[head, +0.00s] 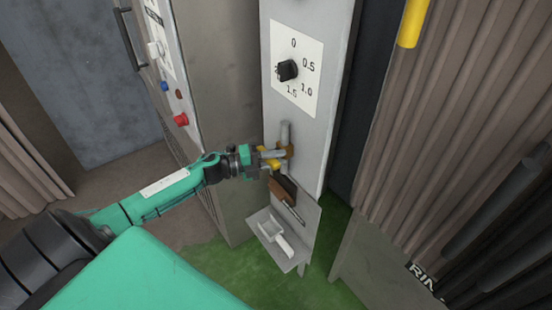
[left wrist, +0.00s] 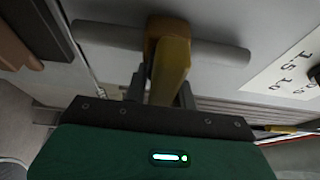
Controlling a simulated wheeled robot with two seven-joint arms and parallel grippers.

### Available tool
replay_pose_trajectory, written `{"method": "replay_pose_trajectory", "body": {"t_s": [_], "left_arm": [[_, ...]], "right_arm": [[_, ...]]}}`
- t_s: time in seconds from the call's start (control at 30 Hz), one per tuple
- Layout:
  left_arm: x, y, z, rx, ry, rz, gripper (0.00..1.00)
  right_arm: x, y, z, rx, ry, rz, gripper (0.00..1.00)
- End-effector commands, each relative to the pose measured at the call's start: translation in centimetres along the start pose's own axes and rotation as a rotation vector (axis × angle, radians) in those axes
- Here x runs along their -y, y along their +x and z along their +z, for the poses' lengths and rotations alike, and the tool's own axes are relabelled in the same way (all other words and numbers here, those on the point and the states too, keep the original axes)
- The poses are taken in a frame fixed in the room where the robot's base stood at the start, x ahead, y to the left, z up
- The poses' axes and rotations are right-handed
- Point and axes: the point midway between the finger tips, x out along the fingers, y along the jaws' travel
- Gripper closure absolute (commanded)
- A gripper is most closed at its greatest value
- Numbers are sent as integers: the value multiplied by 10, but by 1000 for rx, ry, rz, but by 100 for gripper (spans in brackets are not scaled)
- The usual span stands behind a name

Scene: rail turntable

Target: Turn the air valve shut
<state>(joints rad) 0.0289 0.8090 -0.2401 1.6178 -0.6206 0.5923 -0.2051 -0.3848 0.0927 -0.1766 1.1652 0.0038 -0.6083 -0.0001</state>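The air valve (head: 288,152) has an orange-brown body on a short grey vertical pipe (head: 285,132) on the pale panel. Its yellow handle (head: 274,165) points left, across the pipe, towards my left gripper (head: 262,160). In the left wrist view the yellow handle (left wrist: 170,68) lies between the two dark fingers of my left gripper (left wrist: 164,92). The fingers sit close on both sides of it and look shut on it. The grey pipe (left wrist: 220,52) runs across behind. The handle's far end is partly hidden by the gripper. My right gripper is not in view.
A dial plate with a black knob (head: 287,70) is above the valve. Below it are a brown-handled brush (head: 283,197) and a scoop on a small shelf (head: 264,218). A cabinet with a red button (head: 181,119) stands left. Pleated brown material (head: 445,110) is at right.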

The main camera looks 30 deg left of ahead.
Motion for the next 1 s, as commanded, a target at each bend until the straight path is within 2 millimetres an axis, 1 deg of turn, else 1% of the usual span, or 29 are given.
{"method": "replay_pose_trajectory", "body": {"t_s": [0.03, 0.07, 0.33, 0.47, 0.57, 0.73, 1.0], "left_arm": [[0, 0, 0, 1, 0, 1, 63], [0, 0, 0, 1, 0, 0, 58], [0, 0, 0, 0, -1, 0, 58], [-1, -6, 0, 1, -1, 0, 58], [-2, -18, 0, 0, -2, 2, 58], [-3, -46, 0, 0, -1, 3, 58], [-2, -90, 0, 1, -2, 3, 58]], "right_arm": [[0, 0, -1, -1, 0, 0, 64], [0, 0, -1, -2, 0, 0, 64], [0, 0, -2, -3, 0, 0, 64], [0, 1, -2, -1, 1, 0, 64], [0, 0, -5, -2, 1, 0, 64], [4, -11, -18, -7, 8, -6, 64], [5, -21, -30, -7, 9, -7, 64]]}}
